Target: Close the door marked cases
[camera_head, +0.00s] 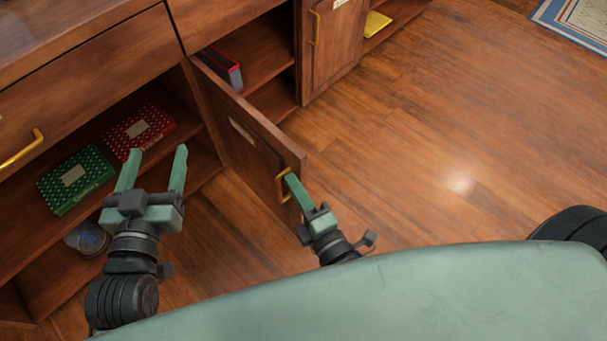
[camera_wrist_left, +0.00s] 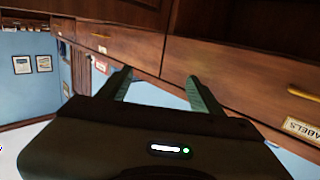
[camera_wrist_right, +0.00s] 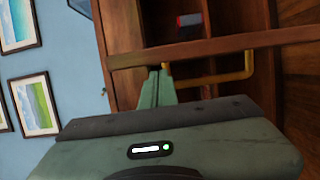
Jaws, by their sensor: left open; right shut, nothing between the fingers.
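A wooden cabinet door (camera_head: 245,150) stands swung open in the head view. It carries a pale label too small to read and a brass handle (camera_head: 283,187) near its free edge. My right gripper (camera_head: 291,180) is shut and empty, with its fingertips at the handle; I cannot tell if they touch it. In the right wrist view the door's edge (camera_wrist_right: 220,48) runs across above the closed fingers, with the handle (camera_wrist_right: 225,78) beside the fingertips. My left gripper (camera_head: 157,152) is open and empty, in front of the open shelves to the left of the door.
A green box (camera_head: 75,180) and a red box (camera_head: 139,130) lie on the left shelf. A red and blue book (camera_head: 222,68) sits in the compartment behind the door. Another cabinet door (camera_head: 333,45) is shut at the back. The floor (camera_head: 430,140) to the right is clear.

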